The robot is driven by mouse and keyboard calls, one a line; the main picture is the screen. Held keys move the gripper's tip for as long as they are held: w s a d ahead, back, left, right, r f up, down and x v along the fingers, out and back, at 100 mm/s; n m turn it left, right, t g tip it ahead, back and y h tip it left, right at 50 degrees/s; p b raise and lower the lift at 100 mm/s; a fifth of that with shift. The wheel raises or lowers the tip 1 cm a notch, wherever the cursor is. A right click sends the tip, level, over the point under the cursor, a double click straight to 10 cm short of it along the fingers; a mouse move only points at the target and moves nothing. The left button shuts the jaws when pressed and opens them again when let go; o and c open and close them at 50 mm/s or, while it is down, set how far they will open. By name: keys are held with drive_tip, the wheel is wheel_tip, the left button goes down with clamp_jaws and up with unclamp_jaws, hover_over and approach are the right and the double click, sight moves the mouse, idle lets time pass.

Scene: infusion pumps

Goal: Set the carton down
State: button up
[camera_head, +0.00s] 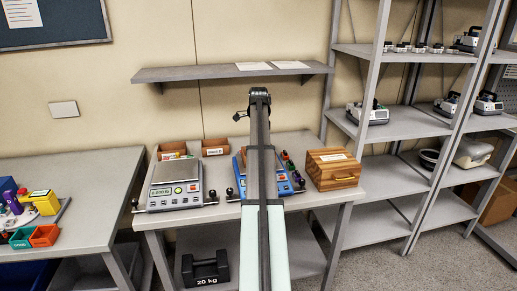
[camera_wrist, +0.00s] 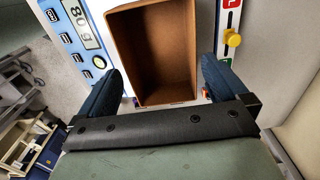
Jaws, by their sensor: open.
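In the wrist view an open, empty-looking brown carton (camera_wrist: 160,50) lies between the two dark blue fingers of my gripper (camera_wrist: 152,62). My gripper is open, with a narrow gap visible at the right finger. The carton is over a blue and white device (camera_wrist: 82,25) with a digital display and buttons. Whether its base touches the device is hidden.
A grey scale (camera_head: 175,188) stands left on the table, with two small brown bins (camera_head: 215,147) behind it. A wooden box (camera_head: 333,170) is at the right. A wall shelf (camera_head: 205,72) hangs above. A black 20 kg weight (camera_head: 205,269) sits below.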

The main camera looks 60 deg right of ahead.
wheel_tip(320, 180, up, 10)
idle(0.4)
drive_tip(key=shift+s+f, duration=0.1)
drive_tip(key=s+a+t+h, duration=0.1)
drive_tip(key=s+a, duration=1)
drive_tip(key=s, duration=0.3)
drive_tip(key=s+a+f+t+h, duration=0.1)
drive_tip(key=a+f, duration=0.2)
drive_tip(key=a, duration=0.1)
drive_tip(key=x, duration=0.9)
drive_tip(key=v, duration=0.9)
drive_tip(key=shift+a+r, duration=0.15)
drive_tip(key=shift+r, duration=0.25)
